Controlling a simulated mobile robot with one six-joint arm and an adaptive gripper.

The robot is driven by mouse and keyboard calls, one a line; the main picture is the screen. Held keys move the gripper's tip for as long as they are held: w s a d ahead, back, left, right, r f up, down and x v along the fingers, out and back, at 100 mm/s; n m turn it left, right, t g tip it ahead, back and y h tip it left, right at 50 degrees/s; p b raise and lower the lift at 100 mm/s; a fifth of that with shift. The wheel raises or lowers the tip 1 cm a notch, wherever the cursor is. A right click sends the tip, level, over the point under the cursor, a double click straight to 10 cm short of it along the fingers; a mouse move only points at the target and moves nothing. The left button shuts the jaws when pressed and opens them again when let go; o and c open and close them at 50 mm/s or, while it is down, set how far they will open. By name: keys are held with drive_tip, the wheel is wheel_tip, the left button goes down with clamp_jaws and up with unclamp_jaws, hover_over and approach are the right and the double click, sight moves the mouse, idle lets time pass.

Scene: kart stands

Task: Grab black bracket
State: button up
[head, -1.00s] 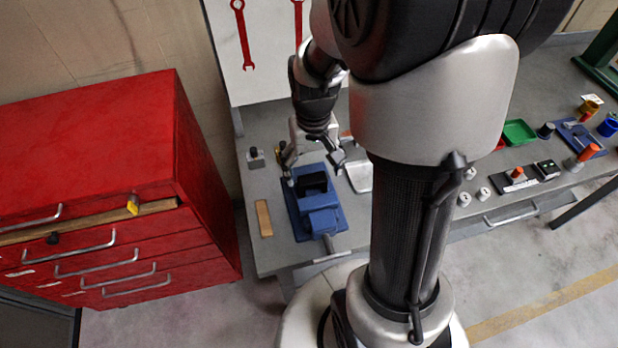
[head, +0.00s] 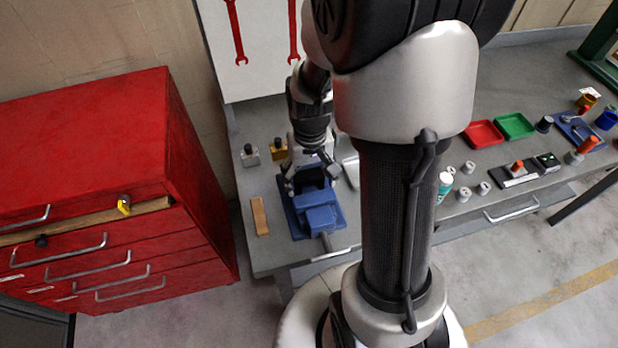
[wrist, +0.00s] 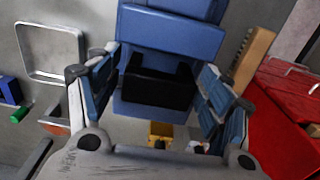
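The black bracket (wrist: 158,90) sits in the blue vise (wrist: 170,32). In the wrist view it is a dark U-shaped piece in the middle. In the head view the vise (head: 320,215) stands on the left part of the bench, with the bracket mostly hidden behind my gripper. My gripper (head: 311,176) is over the back part of the vise. In the wrist view my gripper (wrist: 158,70) is open, with one finger on each side of the bracket and a gap to it on both sides. I cannot tell its height over the bracket.
A wooden strip (head: 259,215) lies left of the vise. A grey block (head: 250,154) and a yellow block (head: 278,149) stand behind it. A metal tray (wrist: 52,52) lies to one side. A red drawer cabinet (head: 100,130) stands left of the bench, with one drawer slightly open.

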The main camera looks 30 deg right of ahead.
drive_tip(key=c, duration=1.1)
drive_tip(key=shift+c, duration=0.3)
drive_tip(key=shift+r, duration=0.1)
